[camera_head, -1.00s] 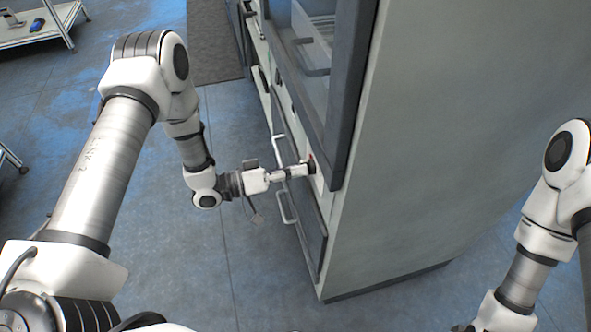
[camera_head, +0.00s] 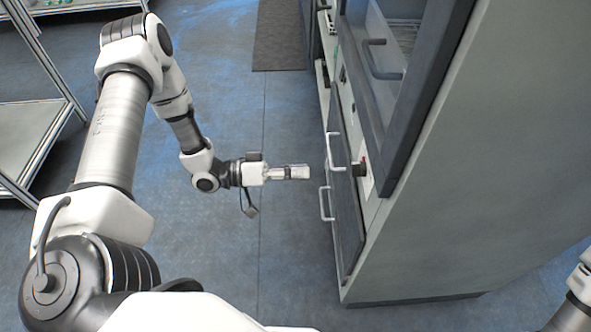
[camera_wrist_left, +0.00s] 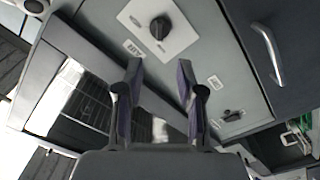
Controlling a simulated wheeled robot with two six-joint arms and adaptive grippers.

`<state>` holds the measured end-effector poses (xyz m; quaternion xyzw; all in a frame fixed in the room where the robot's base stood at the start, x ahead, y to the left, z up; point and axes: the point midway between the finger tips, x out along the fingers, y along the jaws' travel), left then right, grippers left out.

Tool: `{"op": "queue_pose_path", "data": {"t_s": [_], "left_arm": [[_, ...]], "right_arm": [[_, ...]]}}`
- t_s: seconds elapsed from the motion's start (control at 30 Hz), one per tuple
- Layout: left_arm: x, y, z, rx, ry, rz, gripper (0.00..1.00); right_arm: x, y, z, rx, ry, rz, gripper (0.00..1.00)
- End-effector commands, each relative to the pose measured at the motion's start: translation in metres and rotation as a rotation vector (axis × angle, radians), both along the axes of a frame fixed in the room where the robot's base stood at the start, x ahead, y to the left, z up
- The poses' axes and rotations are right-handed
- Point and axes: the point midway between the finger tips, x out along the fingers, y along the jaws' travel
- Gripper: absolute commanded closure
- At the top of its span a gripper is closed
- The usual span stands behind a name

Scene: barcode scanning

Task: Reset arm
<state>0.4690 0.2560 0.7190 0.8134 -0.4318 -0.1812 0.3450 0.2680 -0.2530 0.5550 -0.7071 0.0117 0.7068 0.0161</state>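My left gripper (camera_head: 298,172) is stretched out in front of the cabinet and clear of its front, with floor showing between. In the left wrist view its two fingers (camera_wrist_left: 160,95) stand apart with nothing between them, so it is open and empty. My left arm comes in from the left and is still extended. Of my right arm only a white link shows at the lower right edge; its gripper is out of the picture.
A tall grey cabinet (camera_head: 455,190) stands at the right, with a glass door, handles (camera_head: 326,203) and a black knob (camera_head: 360,167), which also shows in the left wrist view (camera_wrist_left: 160,27). A metal shelf rack (camera_head: 35,130) stands at the left. Floor between is free.

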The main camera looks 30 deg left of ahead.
Motion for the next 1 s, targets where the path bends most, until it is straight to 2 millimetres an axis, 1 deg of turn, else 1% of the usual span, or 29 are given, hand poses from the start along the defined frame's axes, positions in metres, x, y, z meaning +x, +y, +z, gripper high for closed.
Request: {"op": "queue_pose_path", "data": {"t_s": [0.03, 0.1, 0.57, 0.67, 0.77, 0.8, 0.87, 0.9, 0.97, 1.0], "left_arm": [[-0.002, 0.004, 0.000, 0.000, 0.000, 0.003, 0.62], [-0.005, 0.006, 0.000, 0.001, -0.001, 0.000, 0.62], [-0.005, 0.007, 0.000, 0.002, 0.000, -0.001, 0.62], [-0.006, 0.004, 0.007, 0.003, 0.004, -0.009, 0.62], [-0.012, -0.024, 0.023, 0.018, 0.023, -0.090, 0.62], [-0.016, -0.040, 0.029, 0.022, 0.048, -0.119, 0.62], [-0.019, -0.065, 0.034, 0.048, 0.123, -0.124, 0.62], [-0.022, -0.081, 0.030, 0.096, 0.191, -0.106, 0.62], [-0.029, -0.098, 0.016, 0.194, 0.292, -0.065, 0.62], [-0.037, -0.104, 0.005, 0.272, 0.356, -0.034, 0.62]], "right_arm": [[0.000, 0.000, 0.000, 0.000, 0.000, 0.000, 1.00], [0.000, 0.000, 0.000, 0.000, 0.000, 0.000, 1.00], [0.000, 0.000, 0.000, 0.000, 0.000, 0.000, 1.00], [0.000, 0.000, 0.009, 0.000, 0.000, 0.000, 1.00], [0.000, 0.000, 0.029, 0.000, 0.000, 0.000, 1.00], [0.000, 0.000, 0.038, 0.000, 0.000, 0.000, 1.00], [0.000, 0.000, 0.053, 0.000, 0.000, 0.000, 1.00], [0.000, 0.000, 0.063, 0.000, 0.000, 0.000, 1.00], [0.000, 0.000, 0.074, 0.000, -0.001, 0.000, 1.00], [0.000, 0.000, 0.080, 0.000, -0.001, 0.000, 1.00]]}}
